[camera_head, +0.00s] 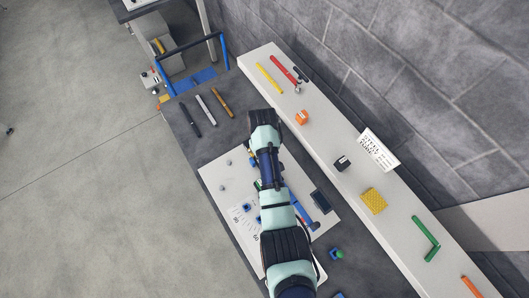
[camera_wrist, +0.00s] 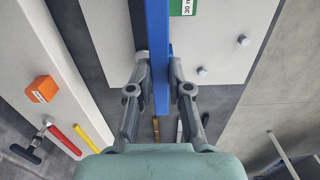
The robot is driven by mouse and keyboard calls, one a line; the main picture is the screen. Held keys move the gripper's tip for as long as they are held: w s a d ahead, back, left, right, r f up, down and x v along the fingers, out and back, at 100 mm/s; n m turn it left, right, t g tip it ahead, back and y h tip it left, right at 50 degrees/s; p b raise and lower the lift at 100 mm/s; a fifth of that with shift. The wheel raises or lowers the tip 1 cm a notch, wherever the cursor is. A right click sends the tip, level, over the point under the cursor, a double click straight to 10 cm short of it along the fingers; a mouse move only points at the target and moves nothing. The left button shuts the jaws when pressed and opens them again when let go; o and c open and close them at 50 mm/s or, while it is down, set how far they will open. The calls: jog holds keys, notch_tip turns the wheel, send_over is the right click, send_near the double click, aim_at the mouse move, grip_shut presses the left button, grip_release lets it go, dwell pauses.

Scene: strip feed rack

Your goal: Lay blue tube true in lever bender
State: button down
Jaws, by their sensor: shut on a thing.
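In the wrist view my gripper (camera_wrist: 160,62) is shut on a long blue tube (camera_wrist: 157,30), one finger against each side. The tube runs from the top edge of that view down between the fingers, over the white board (camera_wrist: 217,50) and the dark bench. In the head view my arm hides the fingers and most of the held tube. The white board (camera_head: 218,178) carries printed angle marks, bolts and small blue fittings (camera_head: 247,208). A blue bar (camera_head: 304,213) shows right of my arm; I cannot tell whether it is the bender's lever or the tube.
The pale shelf along the wall holds an orange block (camera_head: 302,117), a black block (camera_head: 342,163), a yellow block (camera_head: 374,201) and a green angle piece (camera_head: 426,240). Several rods (camera_head: 206,109) lie at the bench's far end, near a blue-legged rack (camera_head: 224,50).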

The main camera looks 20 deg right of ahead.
jog(key=shift+f+b, duration=4.1)
jog(key=shift+f, duration=1.9)
jog(key=c, duration=1)
grip_release()
notch_tip(320, 180, up, 12)
jog(key=shift+r, duration=0.1)
jog(key=shift+a, duration=0.1)
